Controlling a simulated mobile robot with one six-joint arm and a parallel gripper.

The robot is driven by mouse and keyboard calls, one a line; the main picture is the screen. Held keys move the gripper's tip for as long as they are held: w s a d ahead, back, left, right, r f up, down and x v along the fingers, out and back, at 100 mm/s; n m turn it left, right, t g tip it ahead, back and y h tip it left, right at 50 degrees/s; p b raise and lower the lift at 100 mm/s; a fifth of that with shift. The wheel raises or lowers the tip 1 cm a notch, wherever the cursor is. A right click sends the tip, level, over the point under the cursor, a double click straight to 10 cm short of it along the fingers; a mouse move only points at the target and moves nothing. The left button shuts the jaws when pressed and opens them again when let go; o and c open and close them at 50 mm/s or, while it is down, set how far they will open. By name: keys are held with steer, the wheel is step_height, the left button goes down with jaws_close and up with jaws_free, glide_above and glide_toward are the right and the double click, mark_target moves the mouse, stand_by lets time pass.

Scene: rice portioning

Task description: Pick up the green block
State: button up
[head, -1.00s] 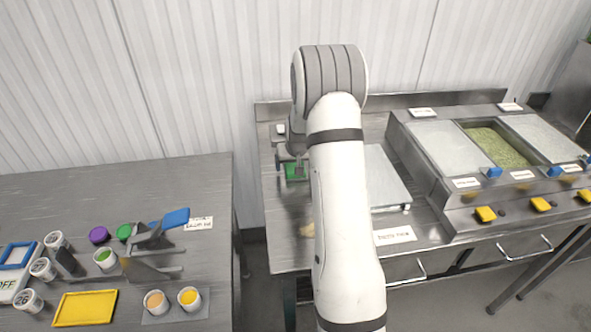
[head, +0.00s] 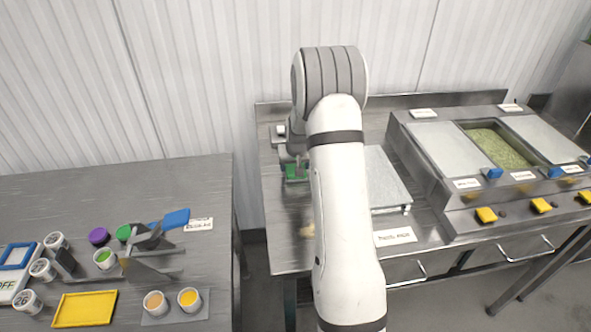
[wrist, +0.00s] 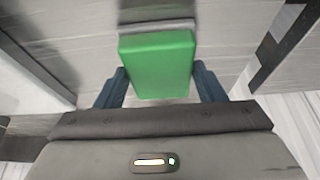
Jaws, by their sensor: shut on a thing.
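The green block (wrist: 157,65) sits between the two blue-grey fingers of my gripper (wrist: 160,88) in the wrist view. The fingers press on its left and right sides. In the head view the green block (head: 296,173) shows at the back left of the right-hand steel table (head: 288,238), below my gripper (head: 292,158). My arm covers part of this area. I cannot tell whether the block touches the table or is just above it.
A flat steel plate (head: 388,178) stands right of my arm, with a steel counter of lidded bins (head: 455,150) beyond it. A gap separates the left table (head: 215,245), which holds cups (head: 189,299), a yellow tray (head: 85,308) and a rack. A corrugated wall (head: 200,70) stands behind.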

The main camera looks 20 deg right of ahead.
steer(key=shift+r+p, duration=0.5)
steer(key=shift+p, duration=0.25)
step_height(320, 180, up, 10)
steer(key=b, duration=0.2)
steer(key=shift+f+b, duration=0.2)
steer(key=shift+b, duration=0.2)
